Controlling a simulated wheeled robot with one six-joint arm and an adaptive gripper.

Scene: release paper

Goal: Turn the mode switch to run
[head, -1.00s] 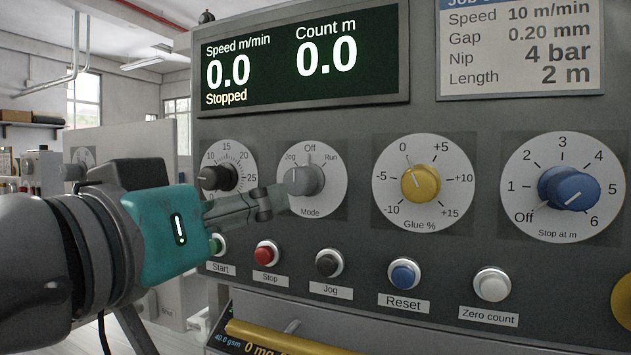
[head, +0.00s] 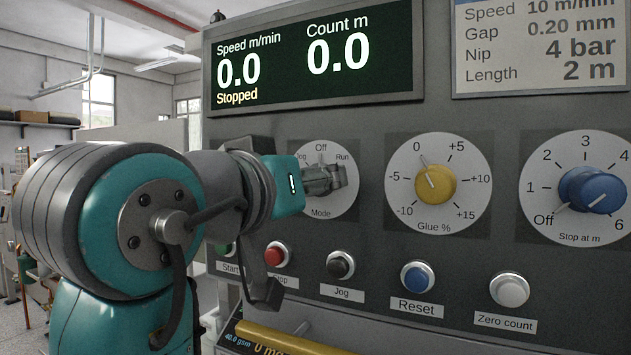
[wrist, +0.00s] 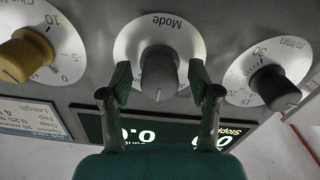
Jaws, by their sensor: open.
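The mode switch is a grey knob (wrist: 160,73) on a round white dial (head: 347,208). The dial reads Jog, Off and Run along its top and Mode below, in the head view. My gripper (head: 335,178) is at this dial and hides most of the knob there. In the wrist view, which shows the panel upside down, my gripper (wrist: 158,82) is open. One finger is on each side of the knob, with a visible gap on both sides. I cannot tell for sure which mark the knob points at.
A yellow Glue knob (head: 435,185) and a blue Stop at m knob (head: 592,190) are to the right. The black speed knob (wrist: 275,88) is on the other side. Below are the red Stop (head: 276,254), black Jog (head: 341,264) and other buttons. The display (head: 320,55) reads Stopped.

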